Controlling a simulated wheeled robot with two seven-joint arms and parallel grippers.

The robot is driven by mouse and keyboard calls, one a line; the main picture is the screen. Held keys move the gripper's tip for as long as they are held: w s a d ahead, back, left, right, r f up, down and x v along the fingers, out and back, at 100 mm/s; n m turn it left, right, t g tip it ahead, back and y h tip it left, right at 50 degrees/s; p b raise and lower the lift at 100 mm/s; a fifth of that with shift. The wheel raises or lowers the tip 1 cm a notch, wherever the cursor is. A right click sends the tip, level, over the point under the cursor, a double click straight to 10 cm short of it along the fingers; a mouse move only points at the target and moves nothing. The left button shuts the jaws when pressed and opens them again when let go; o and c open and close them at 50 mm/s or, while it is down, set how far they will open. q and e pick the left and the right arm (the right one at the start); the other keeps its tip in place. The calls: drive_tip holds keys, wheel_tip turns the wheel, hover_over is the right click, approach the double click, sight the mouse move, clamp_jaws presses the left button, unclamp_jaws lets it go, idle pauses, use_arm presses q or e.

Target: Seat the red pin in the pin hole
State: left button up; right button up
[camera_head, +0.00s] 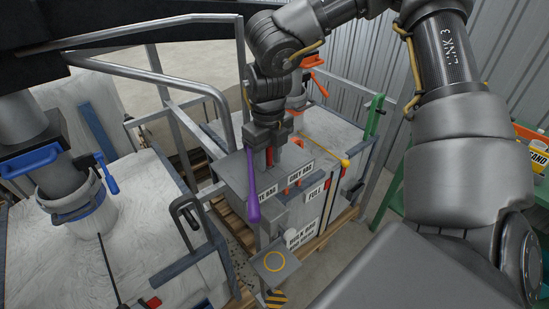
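My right gripper (270,153) points down over a grey panel with label plates, left of the picture's middle top. A small bit of red, which looks like the red pin (269,157), shows between its fingers, and they appear shut on it. The pin's lower end is hidden or too small to make out. I cannot make out the pin hole for certain. A small grey plate with an orange ring (274,261) stands lower down, in front of the panel. My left gripper is not in view.
A purple handle (252,190) hangs close to the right gripper. A yellow-knobbed lever (344,163) and a green post (374,116) stand to the right. Grey tube rails (215,92) rise to the left. A large pale bag (140,240) with a blue clamp fills the left.

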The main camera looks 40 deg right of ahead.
drive_tip(key=shift+d, duration=0.1)
clamp_jaws()
drive_tip(key=shift+w+r, duration=0.1)
drive_tip(key=shift+r, duration=0.35)
wheel_tip(320, 180, up, 27)
drive_tip(key=p, duration=0.6)
